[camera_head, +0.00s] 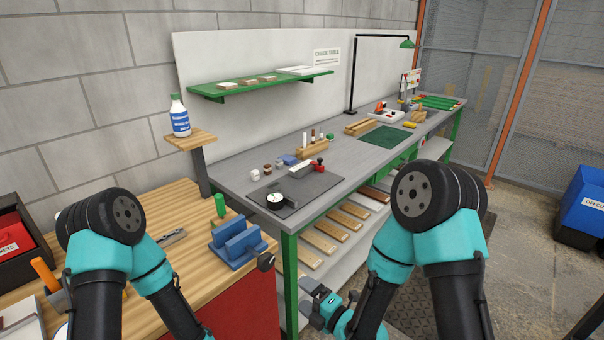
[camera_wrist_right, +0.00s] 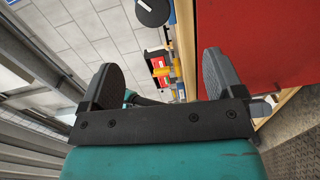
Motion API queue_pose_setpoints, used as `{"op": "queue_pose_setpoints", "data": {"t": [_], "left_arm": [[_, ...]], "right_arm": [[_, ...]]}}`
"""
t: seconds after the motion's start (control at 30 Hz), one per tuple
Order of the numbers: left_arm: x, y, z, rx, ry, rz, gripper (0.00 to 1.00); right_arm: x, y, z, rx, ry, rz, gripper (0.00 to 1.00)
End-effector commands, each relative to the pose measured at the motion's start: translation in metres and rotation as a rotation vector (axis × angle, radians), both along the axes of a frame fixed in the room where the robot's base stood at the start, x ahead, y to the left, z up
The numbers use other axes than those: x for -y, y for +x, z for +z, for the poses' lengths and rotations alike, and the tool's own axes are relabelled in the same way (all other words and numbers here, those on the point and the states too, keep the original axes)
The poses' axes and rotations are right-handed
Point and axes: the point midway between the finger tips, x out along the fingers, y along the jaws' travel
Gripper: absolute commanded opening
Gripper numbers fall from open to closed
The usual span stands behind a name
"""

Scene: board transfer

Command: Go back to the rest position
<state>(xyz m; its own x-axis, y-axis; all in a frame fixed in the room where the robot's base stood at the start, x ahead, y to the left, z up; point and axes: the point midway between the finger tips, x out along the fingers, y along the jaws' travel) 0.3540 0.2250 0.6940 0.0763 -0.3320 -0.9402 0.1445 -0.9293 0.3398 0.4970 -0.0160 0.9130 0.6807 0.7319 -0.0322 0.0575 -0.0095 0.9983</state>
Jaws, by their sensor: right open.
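My right gripper (camera_head: 309,297) is low beside the near end of the grey workbench, in front of its lower shelf. In the right wrist view, its two dark fingers (camera_wrist_right: 162,72) stand wide apart with nothing between them. My left arm shows at the left of the head view, but its gripper is out of the picture. Several wooden boards (camera_head: 323,240) lie on the lower shelf (camera_head: 350,255) under the grey workbench (camera_head: 250,186), apart from my right gripper.
A wooden bench with a red front (camera_head: 245,311) stands close to the left of my right gripper. It carries a blue vise (camera_head: 236,243) and a green cylinder (camera_head: 220,205). A blue bin (camera_head: 583,205) stands at far right. Concrete floor (camera_head: 530,270) is free before it.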

Motion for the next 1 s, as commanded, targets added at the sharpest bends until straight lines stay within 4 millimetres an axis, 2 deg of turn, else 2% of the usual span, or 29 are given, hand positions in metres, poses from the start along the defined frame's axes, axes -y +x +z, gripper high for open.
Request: {"op": "queue_pose_setpoints", "data": {"t": [0.17, 0.27, 0.47, 0.77, 1.0], "left_arm": [[0.000, 0.000, 0.000, 0.000, 0.000, 0.000, 0.43], [0.000, 0.000, 0.000, 0.000, 0.000, 0.000, 0.43], [0.000, 0.000, 0.000, 0.000, 0.000, 0.000, 0.43], [0.000, 0.000, 0.000, 0.000, 0.000, 0.000, 0.43], [0.000, 0.000, 0.000, 0.000, 0.000, 0.000, 0.43]], "right_arm": [[0.023, 0.004, -0.031, -0.238, 0.040, -0.061, 0.87], [0.043, 0.003, -0.057, -0.441, 0.087, -0.130, 0.87], [0.086, -0.009, -0.107, -0.862, 0.214, -0.325, 0.87], [0.147, -0.050, -0.169, -1.436, 0.481, -0.737, 0.87], [0.187, -0.100, -0.204, -1.819, 0.749, -1.165, 0.87]]}}
